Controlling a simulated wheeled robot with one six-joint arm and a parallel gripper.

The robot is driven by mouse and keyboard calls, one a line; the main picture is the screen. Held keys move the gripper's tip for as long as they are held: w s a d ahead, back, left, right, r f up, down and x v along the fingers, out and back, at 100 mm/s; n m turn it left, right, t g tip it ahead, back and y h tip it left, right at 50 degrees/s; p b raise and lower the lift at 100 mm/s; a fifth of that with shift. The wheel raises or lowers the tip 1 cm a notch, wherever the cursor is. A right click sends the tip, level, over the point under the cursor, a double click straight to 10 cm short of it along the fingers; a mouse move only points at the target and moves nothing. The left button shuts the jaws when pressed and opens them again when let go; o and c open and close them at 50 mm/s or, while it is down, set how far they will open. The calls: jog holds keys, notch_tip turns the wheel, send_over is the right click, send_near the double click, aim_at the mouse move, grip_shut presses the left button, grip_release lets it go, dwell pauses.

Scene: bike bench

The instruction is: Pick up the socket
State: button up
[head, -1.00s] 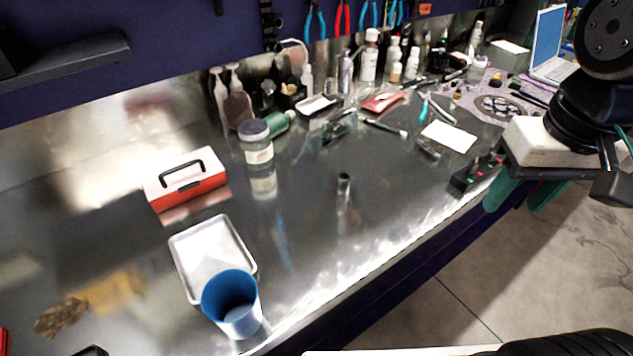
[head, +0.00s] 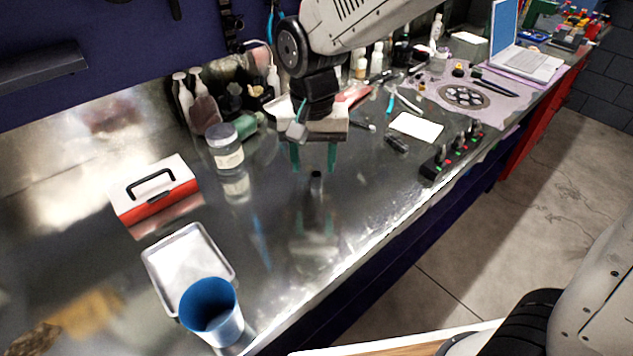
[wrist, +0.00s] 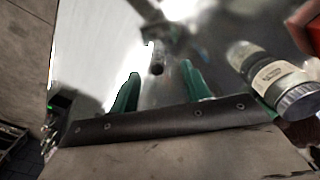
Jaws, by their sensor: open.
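The socket (head: 316,183) is a small dark metal cylinder standing on the shiny steel bench top, with its reflection below it. In the wrist view the socket (wrist: 157,62) shows ahead of and between the fingertips, apart from them. My gripper (head: 314,163) has two green fingers, spread open and empty, pointing down above and just behind the socket in the head view. It also shows in the wrist view (wrist: 160,80). The exact height of the fingertips over the socket is hard to tell.
A lidded jar (head: 225,150) stands left of my gripper. A red and white toolbox (head: 154,190), a metal tray (head: 190,262) and a blue cup (head: 211,312) lie further left. A row of knobs (head: 455,150) stands at the right edge. The bench around the socket is clear.

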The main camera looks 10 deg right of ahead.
aim_at(316, 172)
jog(key=f, duration=0.5)
jog(key=shift+w+d+f, duration=0.15)
jog(key=shift+w+d, duration=0.1)
grip_shut()
jog(key=shift+r, duration=0.7)
notch_tip(316, 172, up, 2)
jog(key=shift+r, duration=0.2)
jog(key=s, duration=0.5)
jog(key=s+a+r, duration=0.1)
jog(key=s, duration=0.4)
jog(key=s+a, duration=0.1)
jog(key=s, duration=0.5)
jog(key=shift+r, duration=0.15)
